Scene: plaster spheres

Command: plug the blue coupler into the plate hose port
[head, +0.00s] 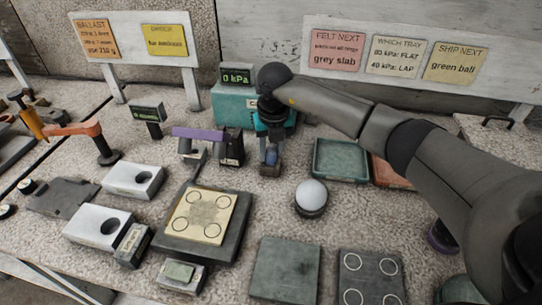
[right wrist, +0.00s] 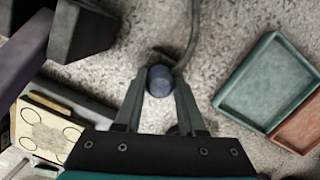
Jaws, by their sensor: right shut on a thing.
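The blue coupler (head: 271,156) sits between the fingertips of my right gripper (head: 270,148). In the right wrist view the coupler (right wrist: 159,80) shows as a short dark-blue cylinder, gripped between the two grey fingers (right wrist: 159,92). A grey hose (right wrist: 191,38) runs close by the coupler. A dark plate (head: 170,240) with a cream top bearing several circles lies to the left and nearer. I cannot make out its hose port. My left gripper is not in view.
A teal box (head: 232,105) with a "0 kPa" display stands behind my right gripper. A purple-topped bracket (head: 198,133) and a dark block (head: 232,147) stand close on its left. A green tray (head: 341,173) and a white ball (head: 311,194) are to the right.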

